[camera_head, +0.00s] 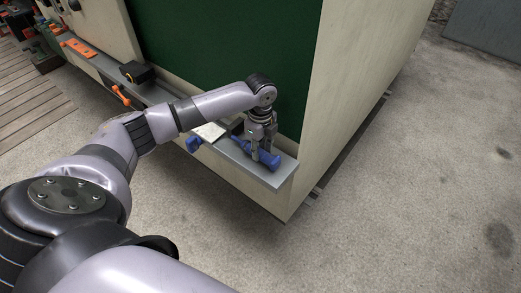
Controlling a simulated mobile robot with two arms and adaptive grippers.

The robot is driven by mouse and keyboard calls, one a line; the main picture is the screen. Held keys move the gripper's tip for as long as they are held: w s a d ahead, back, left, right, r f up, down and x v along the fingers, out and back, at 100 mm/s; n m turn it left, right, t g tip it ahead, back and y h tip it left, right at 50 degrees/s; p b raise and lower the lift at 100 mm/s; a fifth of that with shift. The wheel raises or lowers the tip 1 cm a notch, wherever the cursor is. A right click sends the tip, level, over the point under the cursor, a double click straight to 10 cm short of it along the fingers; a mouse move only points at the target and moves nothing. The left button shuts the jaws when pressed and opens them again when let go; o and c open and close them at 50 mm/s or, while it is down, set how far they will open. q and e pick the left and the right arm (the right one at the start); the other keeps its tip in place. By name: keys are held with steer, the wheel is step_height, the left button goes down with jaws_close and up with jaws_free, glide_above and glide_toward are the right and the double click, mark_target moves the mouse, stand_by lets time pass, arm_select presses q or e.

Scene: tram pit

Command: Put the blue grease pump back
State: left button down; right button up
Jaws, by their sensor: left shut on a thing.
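The blue grease pump (270,161) is at the right end of the narrow grey shelf (283,180) along the pale box-like structure. My left gripper (262,153) reaches down from above and is shut on the pump. The pump lies roughly along the shelf; I cannot tell whether it rests on the surface or is just above it. The fingers hide part of its middle. My right gripper is not in view.
Left along the shelf are a blue item (194,144), a pale flat item (210,131), a black box (137,72) and orange tools (78,48). The green panel (225,45) rises behind. Open concrete floor (420,180) lies to the right.

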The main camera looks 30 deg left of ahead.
arm_select(q)
steer(key=shift+f, duration=0.35)
steer(key=shift+s+f, duration=0.1)
steer(key=shift+f, duration=0.2)
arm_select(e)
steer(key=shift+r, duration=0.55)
arm_select(q)
steer(key=c, duration=1.2)
jaws_free()
steer(key=shift+f, duration=0.1)
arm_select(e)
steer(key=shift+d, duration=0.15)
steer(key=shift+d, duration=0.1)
